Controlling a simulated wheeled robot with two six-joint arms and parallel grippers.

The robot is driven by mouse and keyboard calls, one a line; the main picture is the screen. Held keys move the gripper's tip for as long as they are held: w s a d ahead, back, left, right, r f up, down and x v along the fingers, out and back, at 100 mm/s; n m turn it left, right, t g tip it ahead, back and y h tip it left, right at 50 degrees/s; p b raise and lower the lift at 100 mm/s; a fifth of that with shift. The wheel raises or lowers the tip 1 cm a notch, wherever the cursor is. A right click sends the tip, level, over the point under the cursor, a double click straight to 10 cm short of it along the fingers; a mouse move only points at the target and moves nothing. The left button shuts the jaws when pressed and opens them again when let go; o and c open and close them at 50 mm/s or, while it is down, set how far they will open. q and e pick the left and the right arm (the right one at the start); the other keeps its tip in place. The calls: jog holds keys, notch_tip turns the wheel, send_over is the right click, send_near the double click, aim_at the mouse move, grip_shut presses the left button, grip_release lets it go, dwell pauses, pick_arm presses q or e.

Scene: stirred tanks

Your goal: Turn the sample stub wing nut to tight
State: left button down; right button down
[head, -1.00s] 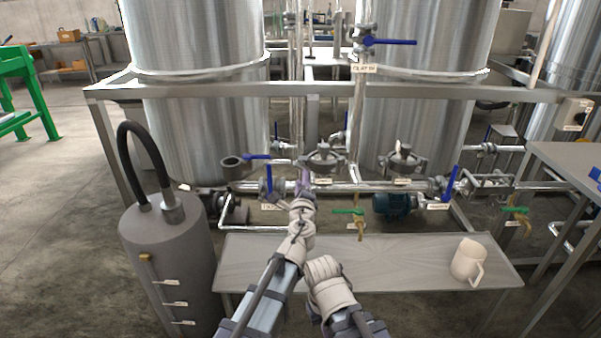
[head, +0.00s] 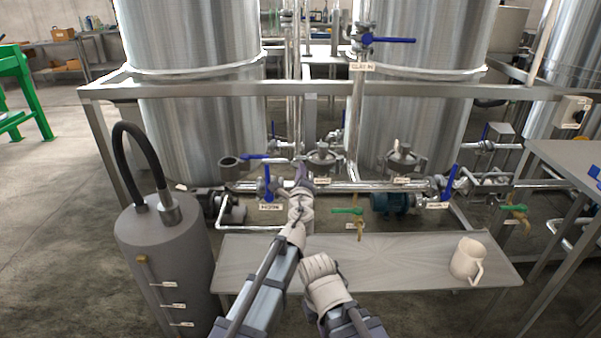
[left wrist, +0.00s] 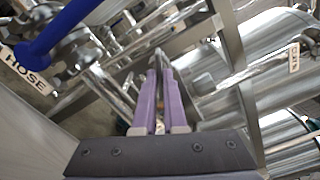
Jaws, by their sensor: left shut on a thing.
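My left gripper (head: 298,170) reaches over the bench to the horizontal pipe run between the two tanks. In the left wrist view its purple fingers (left wrist: 159,72) are nearly together, shut on a small grey metal piece (left wrist: 158,60) at their tips. This piece sits where the sample stub wing nut would be, but its wings and angle are mostly hidden by the fingers. In the head view the fingers and wrist cover it. My right arm's pale wrist (head: 322,279) is low over the bench front; its fingers do not show.
A blue-handled valve (head: 267,188) with a HOSE label stands just left of my left gripper; its handle (left wrist: 58,28) is close in the left wrist view. A green-handled tap (head: 350,211) is to the right. A grey cylinder (head: 165,250) stands left.

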dwell(0.7)
pick_arm(q)
jog(key=m, duration=1.2)
jog(key=shift+m, duration=0.4)
dwell(0.4)
jog(key=c, duration=1)
grip_release()
